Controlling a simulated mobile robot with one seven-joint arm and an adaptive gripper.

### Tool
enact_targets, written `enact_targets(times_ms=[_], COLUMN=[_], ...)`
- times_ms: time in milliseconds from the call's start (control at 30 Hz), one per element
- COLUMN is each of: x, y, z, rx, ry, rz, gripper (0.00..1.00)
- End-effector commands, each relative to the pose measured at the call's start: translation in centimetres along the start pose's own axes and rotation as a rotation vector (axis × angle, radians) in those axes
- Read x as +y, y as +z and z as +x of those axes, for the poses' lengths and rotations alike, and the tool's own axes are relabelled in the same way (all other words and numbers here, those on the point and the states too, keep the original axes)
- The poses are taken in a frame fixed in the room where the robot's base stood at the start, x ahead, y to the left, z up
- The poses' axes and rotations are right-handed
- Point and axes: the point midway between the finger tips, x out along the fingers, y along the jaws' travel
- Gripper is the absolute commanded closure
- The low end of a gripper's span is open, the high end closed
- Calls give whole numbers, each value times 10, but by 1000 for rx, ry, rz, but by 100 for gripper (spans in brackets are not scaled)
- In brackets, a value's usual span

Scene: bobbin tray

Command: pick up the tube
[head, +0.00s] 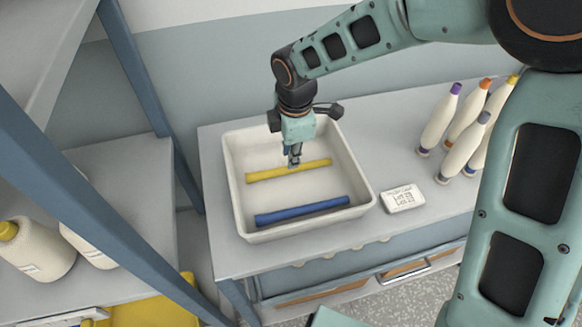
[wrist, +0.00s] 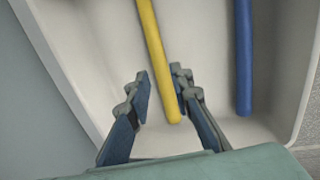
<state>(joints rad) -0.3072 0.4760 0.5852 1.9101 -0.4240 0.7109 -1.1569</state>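A yellow tube (head: 268,173) and a blue tube (head: 302,210) lie in a white tray (head: 233,200) on the table. My gripper (head: 294,162) is inside the tray area, over the yellow tube near its middle in the head view. In the wrist view, my gripper (wrist: 162,92) is open, with the yellow tube (wrist: 153,45) running between its fingertips. I cannot tell whether either finger touches the yellow tube. The blue tube (wrist: 243,60) lies apart, to the right of the fingers in the wrist view.
A white labelled box (head: 402,199) sits on the table right of the tray. Several cream bobbins with coloured tips (head: 441,118) stand at the table's right. A blue shelf post (head: 150,100) rises at the left, with white yellow-capped bottles (head: 38,250) near it.

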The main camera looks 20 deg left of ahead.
Motion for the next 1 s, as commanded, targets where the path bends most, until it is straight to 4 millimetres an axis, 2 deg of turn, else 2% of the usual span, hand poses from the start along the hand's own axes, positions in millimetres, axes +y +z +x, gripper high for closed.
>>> enact_targets(times_ms=[167, 433, 733, 767, 933, 1000], x=[0, 0, 0, 0, 0, 0], y=[2, 7, 8, 8, 8, 8], z=[13, 51, 57, 57, 57, 56], rx=[0, -1, -1, -1, -1, -1], ry=[-2, -1, 1, 1, 1, 1], rz=[0, -1, 2, 2, 2, 2], gripper=[80, 80, 80, 81, 99, 100])
